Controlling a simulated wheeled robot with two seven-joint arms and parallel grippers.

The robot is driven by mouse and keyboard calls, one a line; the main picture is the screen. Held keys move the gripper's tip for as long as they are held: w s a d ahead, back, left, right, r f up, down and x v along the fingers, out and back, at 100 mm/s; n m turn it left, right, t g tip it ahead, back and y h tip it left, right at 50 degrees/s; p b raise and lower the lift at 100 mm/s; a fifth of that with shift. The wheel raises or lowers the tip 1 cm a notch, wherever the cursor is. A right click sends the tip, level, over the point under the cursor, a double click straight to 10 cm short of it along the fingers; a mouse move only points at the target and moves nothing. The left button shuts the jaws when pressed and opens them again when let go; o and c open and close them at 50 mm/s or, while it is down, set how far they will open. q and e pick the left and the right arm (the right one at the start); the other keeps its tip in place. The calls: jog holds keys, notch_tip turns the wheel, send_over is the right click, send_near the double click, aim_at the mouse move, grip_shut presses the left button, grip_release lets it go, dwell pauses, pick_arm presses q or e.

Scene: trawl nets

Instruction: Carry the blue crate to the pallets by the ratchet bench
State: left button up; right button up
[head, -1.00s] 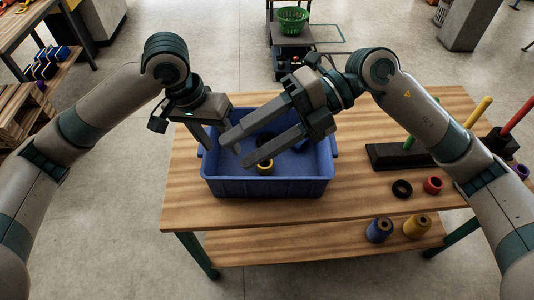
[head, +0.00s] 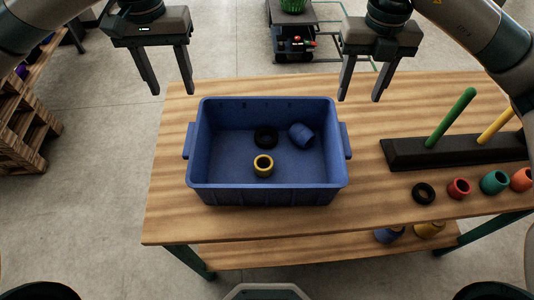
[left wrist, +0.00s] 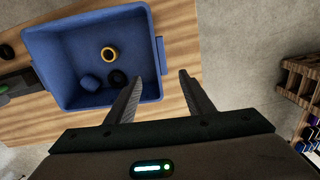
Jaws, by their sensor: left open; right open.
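The blue crate (head: 265,194) stands upright on the wooden table, with a handle on its left and right ends. Inside lie a yellow ring (head: 263,165), a black ring (head: 266,136) and a blue spool (head: 301,136). My left gripper (head: 171,92) is open and empty, above and beyond the crate's far left corner. My right gripper (head: 359,98) is open and empty, above and beyond the far right corner. Neither touches the crate. In the left wrist view the crate (left wrist: 58,98) shows behind the open fingers of my left gripper (left wrist: 158,82).
Wooden pallets (head: 22,130) are stacked on the floor at the left. On the table (head: 370,205), a dark peg stand (head: 430,152) and several coloured rings lie right of the crate. A cart with a green basket (head: 293,5) stands behind. The floor left of the table is clear.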

aim_at(192, 138)
pick_arm(q)
jog(key=shift+f, duration=0.1)
pick_arm(e)
jog(key=shift+f, duration=0.1)
pick_arm(q)
notch_tip(192, 138, down, 17)
jog(key=shift+f, duration=0.15)
pick_arm(e)
notch_tip(192, 138, down, 17)
jog(key=shift+f, duration=0.15)
pick_arm(q)
grip_shut()
pick_arm(e)
grip_shut()
pick_arm(q)
jog(key=shift+w, duration=0.1)
